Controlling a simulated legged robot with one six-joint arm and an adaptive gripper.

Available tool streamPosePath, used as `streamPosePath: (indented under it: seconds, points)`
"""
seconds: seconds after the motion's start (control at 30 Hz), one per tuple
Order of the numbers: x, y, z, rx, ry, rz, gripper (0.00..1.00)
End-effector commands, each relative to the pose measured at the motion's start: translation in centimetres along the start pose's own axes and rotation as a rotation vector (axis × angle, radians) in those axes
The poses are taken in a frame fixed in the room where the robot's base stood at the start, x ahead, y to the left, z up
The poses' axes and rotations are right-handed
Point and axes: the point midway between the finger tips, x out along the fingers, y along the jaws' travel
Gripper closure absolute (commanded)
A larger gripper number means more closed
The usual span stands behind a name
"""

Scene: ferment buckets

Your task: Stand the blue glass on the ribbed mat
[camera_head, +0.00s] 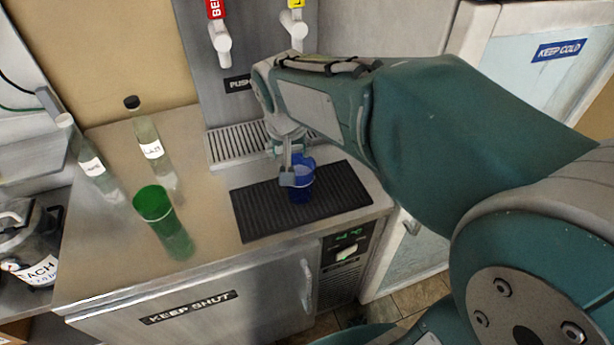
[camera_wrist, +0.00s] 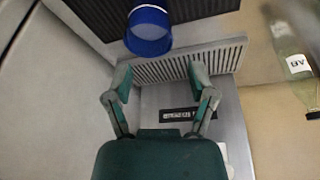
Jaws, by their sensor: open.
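The blue glass (camera_head: 303,187) stands upright on the black ribbed mat (camera_head: 252,213), near the mat's middle and toward its back. In the wrist view, the blue glass (camera_wrist: 148,46) shows at the top, with part of the ribbed mat (camera_wrist: 195,9) behind it. My gripper (camera_head: 289,172) is just above and behind the glass and overlaps its left side in the head view. In the wrist view, my gripper (camera_wrist: 160,80) has its two fingers spread apart. The glass appears beyond the fingertips, with nothing between them.
A green glass (camera_head: 163,222) stands left on the steel counter. Two labelled bottles (camera_head: 149,143) (camera_head: 91,160) stand behind it. A drip grate (camera_head: 232,143) lies behind the mat, under the taps (camera_head: 221,40). The counter between green glass and mat is clear.

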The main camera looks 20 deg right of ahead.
Motion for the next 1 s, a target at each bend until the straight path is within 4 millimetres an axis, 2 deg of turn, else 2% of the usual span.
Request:
streamPosePath:
  seconds: [0.03, 0.2, 0.33, 0.5, 0.67, 1.0]
  points:
    - [-1.2, 0.8, 1.1, -0.013, 0.018, -0.012, 0.28]
    - [-4.0, 2.9, 5.4, -0.085, 0.067, -0.057, 0.28]
    - [-5.4, 4.2, 8.8, -0.145, 0.108, -0.086, 0.28]
    - [-6.0, 5.3, 12.5, -0.211, 0.155, -0.113, 0.28]
    - [-6.1, 5.7, 14.0, -0.240, 0.175, -0.122, 0.28]
    - [-6.1, 5.7, 14.1, -0.243, 0.174, -0.123, 0.28]
